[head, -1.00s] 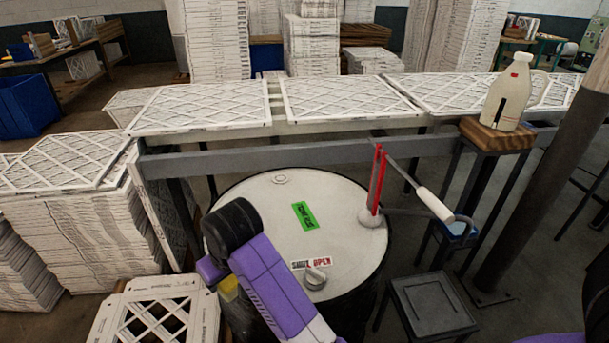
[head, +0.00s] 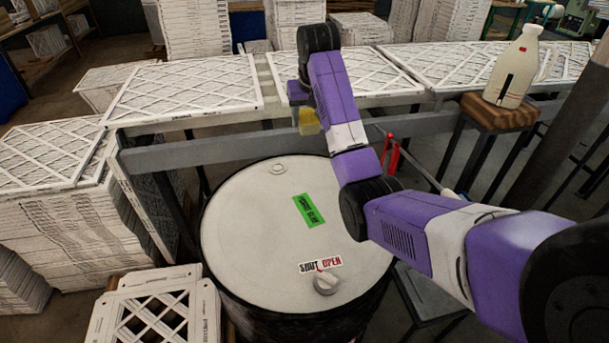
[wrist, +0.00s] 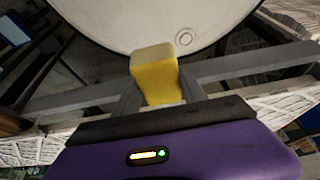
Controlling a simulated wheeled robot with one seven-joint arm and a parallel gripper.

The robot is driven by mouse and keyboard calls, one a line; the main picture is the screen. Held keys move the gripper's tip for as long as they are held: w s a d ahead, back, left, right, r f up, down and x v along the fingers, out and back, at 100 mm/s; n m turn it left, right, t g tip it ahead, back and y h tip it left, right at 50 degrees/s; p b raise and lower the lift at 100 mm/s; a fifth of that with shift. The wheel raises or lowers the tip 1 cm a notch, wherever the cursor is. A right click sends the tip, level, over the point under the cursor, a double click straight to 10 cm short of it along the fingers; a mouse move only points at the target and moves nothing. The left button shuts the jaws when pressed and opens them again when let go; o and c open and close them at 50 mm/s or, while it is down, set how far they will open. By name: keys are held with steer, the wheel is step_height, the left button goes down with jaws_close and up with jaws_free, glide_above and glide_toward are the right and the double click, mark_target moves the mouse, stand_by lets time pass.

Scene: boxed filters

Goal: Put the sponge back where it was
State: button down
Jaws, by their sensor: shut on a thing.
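The yellow sponge (wrist: 158,85), with a paler top end, is held between the fingers of my gripper (wrist: 160,92) in the wrist view. In the head view the sponge (head: 309,121) shows as a small yellow block below the end of my purple arm, in front of the grey rail and above the far edge of the drum. My gripper's fingers are mostly hidden there by my arm. The sponge looks clear of the drum top. Where it stood before does not show.
The white-topped drum (head: 245,225) carries a green label, a shut/open sticker and a knob (head: 326,283). Behind it runs a grey rail (head: 220,147) with framed filters (head: 185,95). A jug (head: 514,75) stands on a wooden stool (head: 490,112) at right. A red-handled tool (head: 392,155) is partly hidden.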

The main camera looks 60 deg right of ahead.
mark_target(307, 176)
steer(key=shift+s+d+f, duration=0.1)
steer(key=shift+d+f, duration=0.15)
steer(key=shift+f, duration=0.05)
step_height(307, 176, down, 19)
steer(key=p, duration=0.2)
steer(key=shift+f+p, duration=0.1)
steer(key=shift+p, duration=0.25)
steer(key=shift+f, duration=0.1)
steer(key=c, duration=0.6)
jaws_free()
steer(key=shift+c, duration=0.2)
steer(key=v, duration=1.2)
steer(key=shift+b, duration=0.4)
